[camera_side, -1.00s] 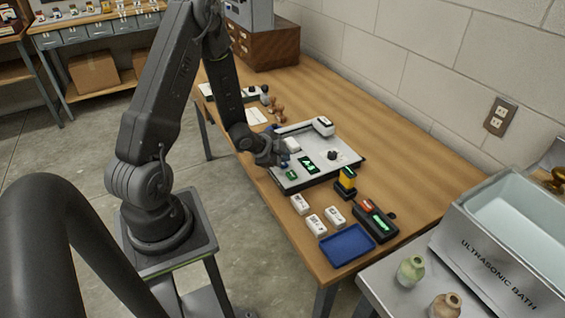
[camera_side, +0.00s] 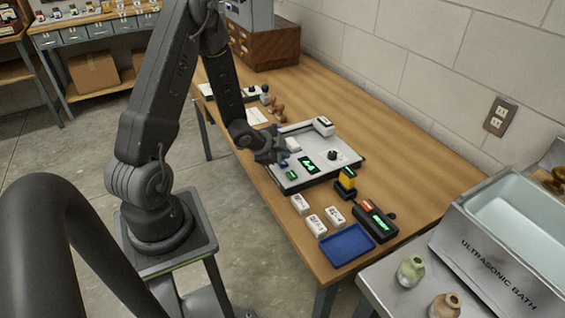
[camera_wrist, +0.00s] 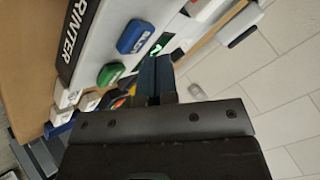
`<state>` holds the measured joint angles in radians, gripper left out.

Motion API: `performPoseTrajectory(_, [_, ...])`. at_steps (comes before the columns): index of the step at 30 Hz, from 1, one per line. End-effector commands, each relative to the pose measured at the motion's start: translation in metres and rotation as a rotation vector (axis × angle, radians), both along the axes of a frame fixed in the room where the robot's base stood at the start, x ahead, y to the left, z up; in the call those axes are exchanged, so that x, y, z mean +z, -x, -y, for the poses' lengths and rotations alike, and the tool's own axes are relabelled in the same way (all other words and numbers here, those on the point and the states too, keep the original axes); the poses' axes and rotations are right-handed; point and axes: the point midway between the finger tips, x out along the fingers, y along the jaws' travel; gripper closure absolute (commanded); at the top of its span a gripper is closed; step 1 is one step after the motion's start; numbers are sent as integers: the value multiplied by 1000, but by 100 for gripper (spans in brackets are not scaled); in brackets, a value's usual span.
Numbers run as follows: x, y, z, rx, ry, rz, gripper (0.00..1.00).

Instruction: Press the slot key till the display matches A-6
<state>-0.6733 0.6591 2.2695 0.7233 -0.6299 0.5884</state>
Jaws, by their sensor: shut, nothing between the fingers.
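The label printer (camera_side: 325,172) is a pale flat unit on the wooden bench. Its dark display (camera_side: 308,165) shows green characters that look like A-4, though they are small. The blue slot key (camera_wrist: 134,37) sits beside a green key (camera_wrist: 110,74) in the wrist view. The green key also shows in the side view (camera_side: 292,176). My gripper (camera_side: 280,160) is shut and empty over the printer's left part, and it hides the slot key in the side view. In the wrist view its fingertips (camera_wrist: 156,66) are close to the slot key; I cannot tell whether they touch it.
Several white blocks (camera_side: 316,225) and a blue tray (camera_side: 347,245) lie at the bench's near end. A yellow-topped device (camera_side: 346,180) and a black unit with a green screen (camera_side: 376,222) stand close to the printer.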

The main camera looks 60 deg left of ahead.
Motion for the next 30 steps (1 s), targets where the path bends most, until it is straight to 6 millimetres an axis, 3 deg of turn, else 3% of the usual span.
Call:
performPoseTrajectory(13, [6,0,0,-2,-1,1,100])
performPoseTrajectory(30, [53,0,0,-1,-1,0,100])
